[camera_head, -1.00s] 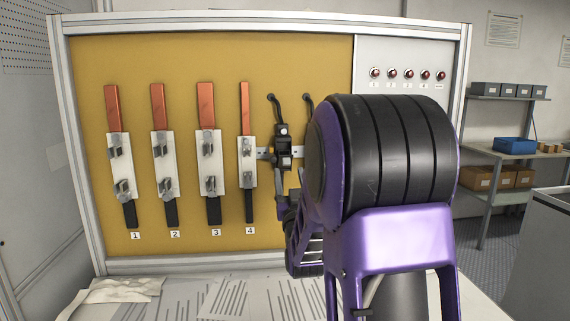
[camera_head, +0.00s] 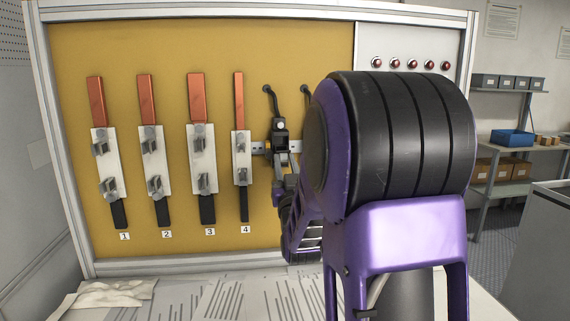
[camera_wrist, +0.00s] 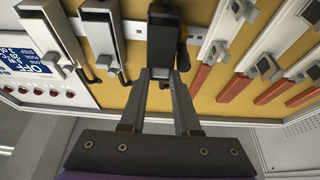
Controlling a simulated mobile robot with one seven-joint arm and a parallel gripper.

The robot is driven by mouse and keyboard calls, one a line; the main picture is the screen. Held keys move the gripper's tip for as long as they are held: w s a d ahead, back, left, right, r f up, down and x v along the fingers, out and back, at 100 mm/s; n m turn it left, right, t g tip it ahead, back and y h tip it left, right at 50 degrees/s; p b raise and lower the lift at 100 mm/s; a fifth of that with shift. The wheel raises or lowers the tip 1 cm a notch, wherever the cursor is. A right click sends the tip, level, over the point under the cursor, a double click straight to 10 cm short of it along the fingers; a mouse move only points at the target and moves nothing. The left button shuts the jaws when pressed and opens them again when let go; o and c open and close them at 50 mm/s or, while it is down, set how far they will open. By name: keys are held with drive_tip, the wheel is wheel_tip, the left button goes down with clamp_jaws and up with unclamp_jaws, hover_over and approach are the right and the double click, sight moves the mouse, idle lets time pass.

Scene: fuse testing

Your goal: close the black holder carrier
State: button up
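The black holder (camera_head: 280,138) is mounted on the yellow panel to the right of switch 4, with a black cable above it. In the wrist view the black holder (camera_wrist: 164,38) is at the top centre, just beyond my fingertips. My gripper (camera_wrist: 159,76) is open, with a narrow gap between its two fingers and nothing seen held. The fingertips are close to the holder's end; I cannot tell whether they touch it. In the head view my purple and black arm hides most of the gripper and the panel to the right of the holder.
Several switches with white bases and copper bars (camera_head: 239,100) stand left of the holder. Two pale holders (camera_wrist: 103,42) sit beside it in the wrist view. Red indicator lights (camera_head: 412,64) are at upper right. Papers (camera_head: 225,295) lie on the table below.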

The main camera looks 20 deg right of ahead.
clamp_jaws()
drive_tip(key=shift+r, duration=0.1)
